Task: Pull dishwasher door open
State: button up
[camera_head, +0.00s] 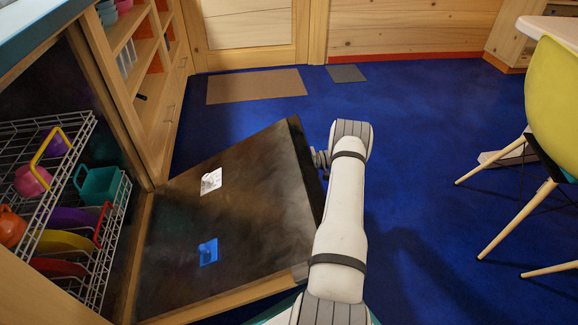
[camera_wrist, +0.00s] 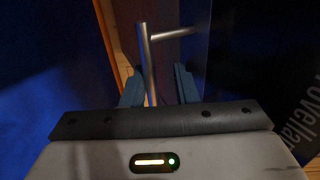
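The dishwasher door (camera_head: 250,235) is swung well down, its dark inner face tilted and turned up toward me. In the wrist view the steel bar handle (camera_wrist: 147,52) stands out from the door's dark outer face (camera_wrist: 240,60). My gripper (camera_wrist: 158,88) has its two blue-grey fingers apart, with the handle bar between them. The bar is nearer the left finger, and a gap shows on the right; I cannot tell whether it touches. In the head view my arm reaches along the door's right edge; the fingertips and handle are hidden behind the door.
The wire rack (camera_head: 70,215) inside holds colourful dishes. Wooden shelves (camera_head: 150,70) stand beyond the dishwasher. A yellow chair (camera_head: 555,100) is at the right. The blue floor (camera_head: 430,170) between door and chair is clear. A brown mat (camera_head: 255,86) lies farther back.

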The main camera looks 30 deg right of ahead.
jog(key=p+v, duration=0.2)
jog(key=v, duration=0.5)
jog(key=shift+s+d, duration=0.2)
jog(key=shift+d, duration=0.2)
jog(key=shift+c, duration=0.6)
